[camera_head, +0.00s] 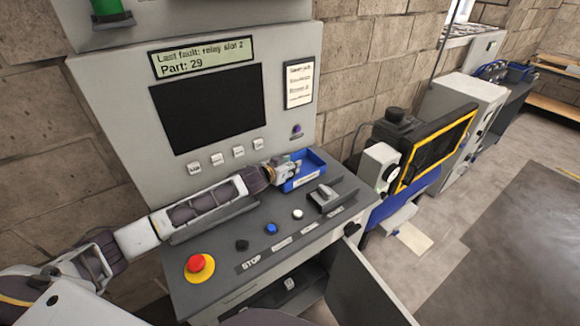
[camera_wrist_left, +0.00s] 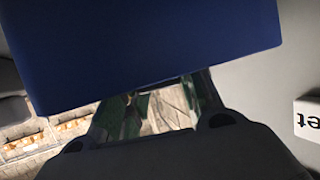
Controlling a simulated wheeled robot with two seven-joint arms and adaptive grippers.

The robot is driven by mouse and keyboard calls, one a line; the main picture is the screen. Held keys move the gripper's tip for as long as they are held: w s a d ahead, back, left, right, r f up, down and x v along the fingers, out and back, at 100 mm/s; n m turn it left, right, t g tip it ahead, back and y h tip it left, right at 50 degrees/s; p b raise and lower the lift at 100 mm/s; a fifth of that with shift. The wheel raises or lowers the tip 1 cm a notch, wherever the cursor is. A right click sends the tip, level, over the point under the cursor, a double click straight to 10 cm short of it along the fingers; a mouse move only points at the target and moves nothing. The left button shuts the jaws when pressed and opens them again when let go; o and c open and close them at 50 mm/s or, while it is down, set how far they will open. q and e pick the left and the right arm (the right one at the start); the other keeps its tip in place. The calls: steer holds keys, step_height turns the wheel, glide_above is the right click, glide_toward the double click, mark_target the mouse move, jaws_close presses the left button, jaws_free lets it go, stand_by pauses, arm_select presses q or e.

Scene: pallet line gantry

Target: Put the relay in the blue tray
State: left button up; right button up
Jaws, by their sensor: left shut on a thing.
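The blue tray (camera_head: 313,166) stands at the back of the sloping console, below the dark screen. My left gripper (camera_head: 291,168) reaches in from the left and is at the tray's left side, overlapping it in the head view. It is shut on a small piece, which I take to be the relay (camera_head: 297,163); little of it shows between the fingers. I cannot tell how high it is above the tray floor. My right gripper is not in view.
The console (camera_head: 222,262) carries a red stop button (camera_head: 195,263), small black, blue and white buttons, and a grey lever block (camera_head: 325,196) in front of the tray. The upright panel with the screen (camera_head: 208,104) rises behind. A cabinet door (camera_head: 372,290) hangs open below.

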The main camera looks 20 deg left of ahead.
arm_select(q)
steer(key=shift+f, duration=0.25)
steer(key=shift+f, duration=0.1)
steer(key=o, duration=0.7)
steer(key=shift+o, duration=0.2)
steer(key=b+v, duration=0.1)
steer(key=v, duration=1.1)
stand_by(0.8)
